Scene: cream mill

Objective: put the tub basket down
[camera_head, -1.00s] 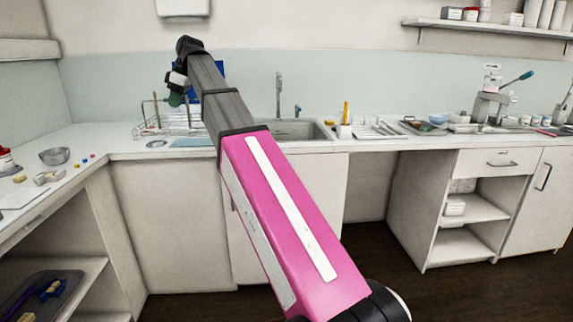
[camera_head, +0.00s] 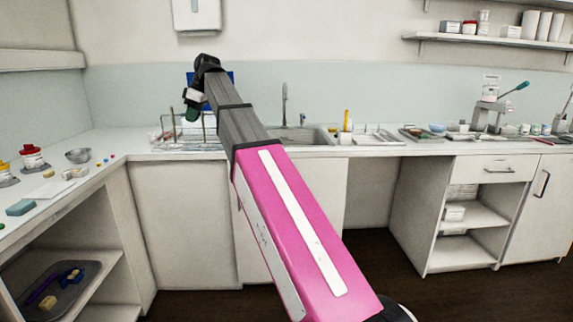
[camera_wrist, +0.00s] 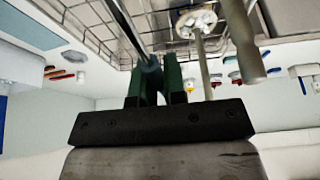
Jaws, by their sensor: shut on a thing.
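The tub basket, a wire-frame basket (camera_head: 160,141), is at the back counter left of the sink. Its wire mesh also fills the upper left of the wrist view (camera_wrist: 85,22). My gripper (camera_head: 192,112) is over it, pointing down, its green fingers by the basket's upright rods. In the wrist view my gripper (camera_wrist: 158,82) is shut on a thin grey part of the basket between the green fingers. My pink arm hides some of the counter, and I cannot tell whether the basket's bottom touches the counter.
The sink (camera_head: 318,137) with its tap (camera_head: 284,103) lies right of the basket. A pencil pot (camera_head: 345,137) and trays stand further right. The left counter holds a metal bowl (camera_head: 78,155), red-lidded jars (camera_head: 33,157) and a teal block (camera_head: 20,207). A wall dispenser (camera_head: 196,14) hangs above.

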